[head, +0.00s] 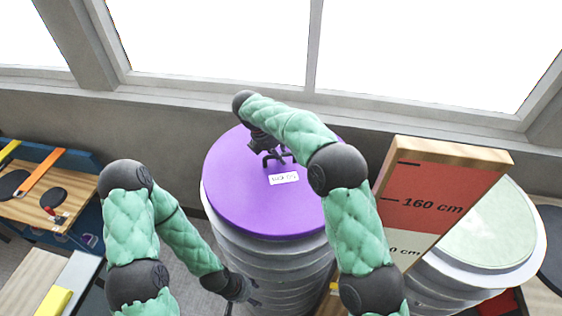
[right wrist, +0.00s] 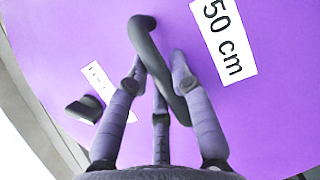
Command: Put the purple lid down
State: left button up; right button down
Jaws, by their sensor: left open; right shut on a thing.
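The purple lid (head: 245,200) is a wide round disc at the top of a tall grey ribbed stack (head: 285,280). I cannot tell whether it rests on the stack or hangs just above it. My right gripper (head: 278,159) is over the lid, shut on its dark handle. In the right wrist view, the fingers (right wrist: 162,95) close around the curved handle (right wrist: 150,50), with a "50 cm" label (right wrist: 224,40) on the purple surface beside it. My left gripper (head: 245,292) is low at the left side of the stack, open and partly hard to make out.
A wood-edged red board (head: 440,190) marked "160 cm" stands right of the stack, before a pale green-topped round stack (head: 495,230). A wooden bench (head: 75,195) with tools is at the left. A windowed wall (head: 180,120) closes off the back.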

aim_at(280, 163)
jog(key=shift+f+p, duration=0.5)
jog(key=shift+f, duration=1.35)
jog(key=c, duration=1.1)
grip_release()
jog(key=shift+s+f, duration=0.1)
jog(key=shift+a+r+b, duration=0.3)
jog(key=shift+r, duration=0.3)
jog(key=b+v, duration=0.1)
jog(key=v, duration=0.9)
jog(key=shift+s+a+r+b, duration=0.1)
jog(key=shift+s+r+b, duration=0.05)
jog(key=shift+r+b, duration=0.2)
